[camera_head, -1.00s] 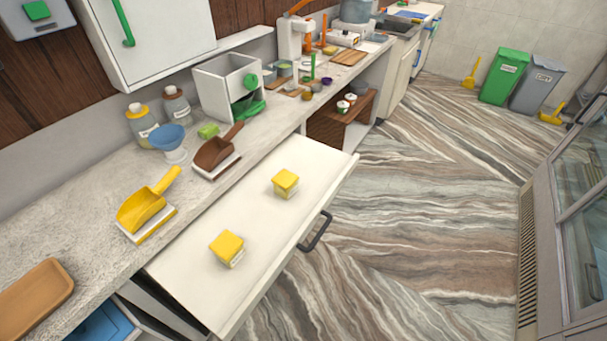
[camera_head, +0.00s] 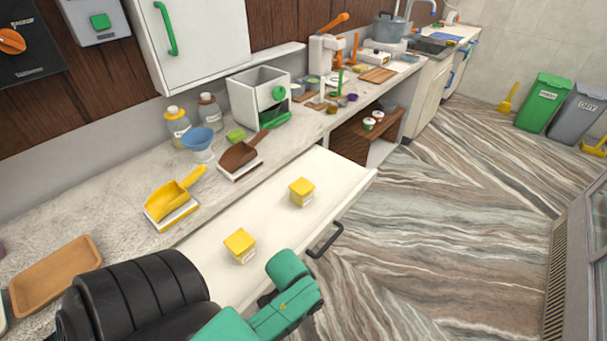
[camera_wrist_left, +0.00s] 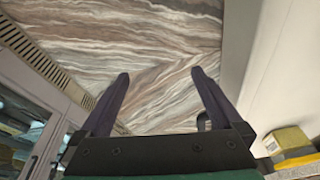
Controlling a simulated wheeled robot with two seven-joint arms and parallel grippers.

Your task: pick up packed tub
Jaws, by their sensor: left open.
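Two small packed tubs with yellow lids and pale labels are in the open white drawer (camera_head: 300,235). The nearer tub (camera_head: 240,246) is left of centre and the farther tub (camera_head: 301,192) is toward the back right. My left arm comes in from the bottom with its teal wrist just right of and below the nearer tub. In the left wrist view my left gripper (camera_wrist_left: 158,76) is open and empty, its fingers over the striped floor. A yellow-lidded tub (camera_wrist_left: 288,140) shows at that view's lower right, beside the gripper. My right gripper is not in view.
The drawer handle (camera_head: 325,240) sticks out over the floor at right. On the counter stand a yellow scoop (camera_head: 172,200), a brown scoop (camera_head: 240,156), a blue funnel (camera_head: 198,139) and a wooden tray (camera_head: 55,275).

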